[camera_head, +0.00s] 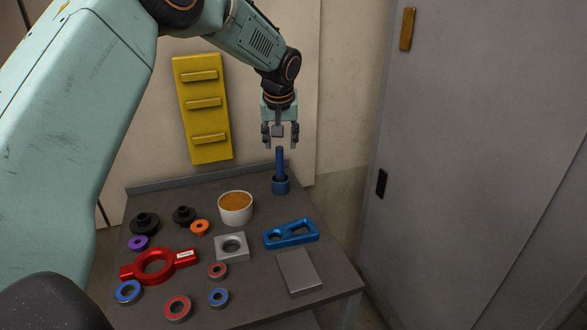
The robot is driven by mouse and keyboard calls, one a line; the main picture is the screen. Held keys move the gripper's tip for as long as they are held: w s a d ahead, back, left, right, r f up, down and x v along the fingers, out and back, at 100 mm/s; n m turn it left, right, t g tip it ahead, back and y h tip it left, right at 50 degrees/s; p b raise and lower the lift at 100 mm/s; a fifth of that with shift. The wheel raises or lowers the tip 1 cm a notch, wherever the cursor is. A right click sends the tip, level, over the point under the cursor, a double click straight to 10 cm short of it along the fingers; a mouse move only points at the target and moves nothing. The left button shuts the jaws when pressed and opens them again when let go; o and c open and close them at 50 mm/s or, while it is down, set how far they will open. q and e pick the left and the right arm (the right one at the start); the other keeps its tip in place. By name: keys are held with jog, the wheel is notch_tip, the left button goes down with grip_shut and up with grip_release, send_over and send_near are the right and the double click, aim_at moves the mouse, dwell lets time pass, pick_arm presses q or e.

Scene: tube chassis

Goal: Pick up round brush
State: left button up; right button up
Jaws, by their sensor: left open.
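A blue upright handle (280,162), which looks like the round brush, stands in a short blue round base or cup (281,186) at the back right of the table. Its lower end and any bristles are hidden or too small to tell. My left gripper (280,142) points down right above it, fingers spread to either side of the handle's top. It holds nothing. I cannot tell whether the fingertips are level with the top of the handle. My right gripper is not in view.
The grey table (262,290) holds a white tub (236,215), a red ring-shaped part (156,267), a blue link (291,234), a grey block (299,273), a square bearing block (232,247) and several small rings. A yellow panel (205,122) hangs behind; a grey cabinet (470,130) stands right.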

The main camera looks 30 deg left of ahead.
aim_at(280, 150)
pick_arm(q)
jog(key=shift+f, duration=0.1)
jog(key=shift+a+f, duration=0.2)
jog(key=shift+f, duration=0.05)
jog(key=x, duration=0.6)
jog(key=shift+w+f+b, duration=0.2)
jog(key=shift+b, duration=0.2)
jog(key=shift+s+a+f, duration=0.1)
jog(key=shift+a+f, duration=0.05)
jog(key=shift+a, duration=0.15)
jog(key=shift+d, duration=0.2)
jog(key=c, duration=0.3)
jog(key=shift+a, duration=0.2)
jog(key=c, duration=0.6)
jog(key=shift+d, duration=0.1)
grip_shut()
